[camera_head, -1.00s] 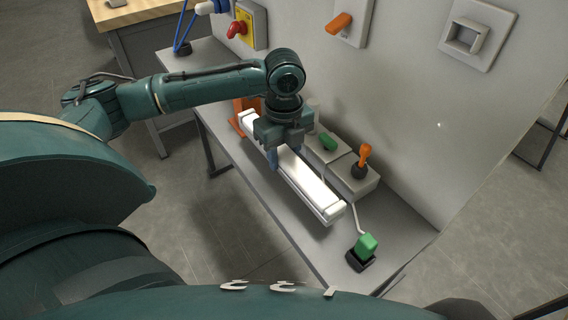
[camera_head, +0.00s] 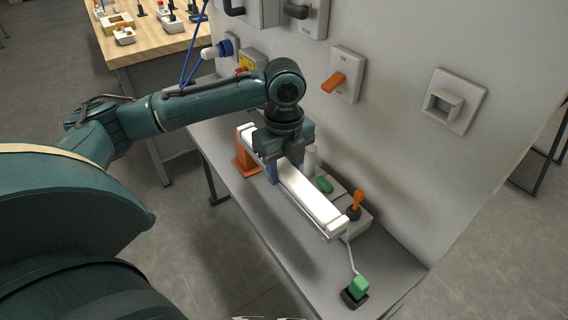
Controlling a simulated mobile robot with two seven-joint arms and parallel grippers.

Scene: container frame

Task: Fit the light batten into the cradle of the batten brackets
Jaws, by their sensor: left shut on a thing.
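The light batten (camera_head: 308,197) is a long white bar with pale end caps, lying slantwise over the grey bench in the head view. My left gripper (camera_head: 284,172) is shut around its middle part and holds it above the bench top. The orange bracket (camera_head: 243,163) stands on the bench near the batten's far end. That end overlaps the bracket's top in the picture; I cannot tell whether they touch. No second bracket can be made out, and the cradle itself is hidden. My right gripper is not in view.
Behind the batten are a grey box with an orange-handled lever (camera_head: 355,202) and a green switch (camera_head: 324,185). A green plug-like piece (camera_head: 357,287) sits at the bench's near end. A wall panel (camera_head: 400,150) with fixtures rises behind. A wooden table (camera_head: 160,40) stands back left.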

